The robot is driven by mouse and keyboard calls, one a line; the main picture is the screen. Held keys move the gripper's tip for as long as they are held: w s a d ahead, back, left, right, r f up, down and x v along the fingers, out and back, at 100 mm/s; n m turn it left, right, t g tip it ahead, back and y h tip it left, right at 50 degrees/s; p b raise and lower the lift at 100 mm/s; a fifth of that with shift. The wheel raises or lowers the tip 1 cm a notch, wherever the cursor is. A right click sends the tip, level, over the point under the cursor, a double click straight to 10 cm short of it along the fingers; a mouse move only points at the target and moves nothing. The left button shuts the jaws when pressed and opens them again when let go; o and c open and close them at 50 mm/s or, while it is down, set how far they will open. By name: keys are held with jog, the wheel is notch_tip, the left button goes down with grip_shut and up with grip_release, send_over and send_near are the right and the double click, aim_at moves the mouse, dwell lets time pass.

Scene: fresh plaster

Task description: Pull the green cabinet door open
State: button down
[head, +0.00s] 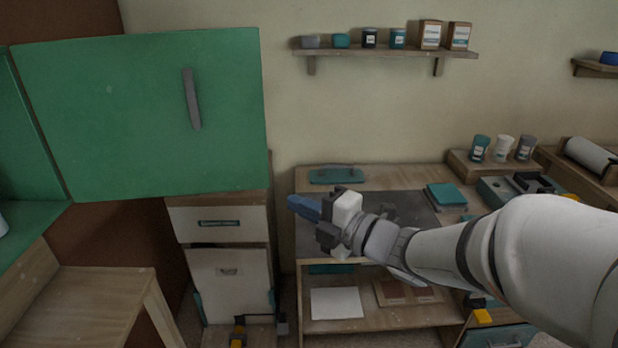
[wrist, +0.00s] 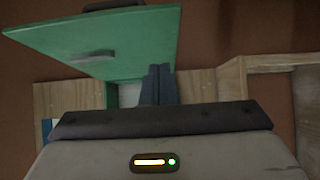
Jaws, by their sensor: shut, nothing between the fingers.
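The green cabinet door (head: 125,115) fills the upper left of the head view and stands swung out. Green cabinet surfaces (head: 28,225) show at its left. Its grey bar handle (head: 191,100) is upright near the right edge. My gripper (head: 300,206) has blue fingers, shut and empty. It is to the right of the door and lower in the picture, apart from the handle. In the wrist view the door (wrist: 130,32) and handle (wrist: 92,57) are at upper left, beyond the closed fingertips (wrist: 160,72). Whether the fingers touch the door's edge cannot be told there.
A wooden table (head: 85,300) stands below the door. A white drawer unit (head: 228,280) is right of it. A workbench (head: 410,180) with a dark mat lies beneath my arm. A wall shelf (head: 385,53) holds small jars and boxes. Open air separates door and gripper.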

aim_at(255, 174)
jog(key=shift+w+a+p, duration=0.35)
jog(key=shift+w+a, duration=0.75)
jog(key=shift+w, duration=0.25)
jog(key=shift+w+a+p, duration=0.35)
jog(key=shift+w+a, duration=0.75)
jog(key=shift+w, duration=0.3)
jog(key=shift+w+a+p, duration=0.35)
jog(key=shift+w+a, duration=0.75)
jog(key=shift+w, duration=0.25)
jog(key=shift+w+a, duration=0.1)
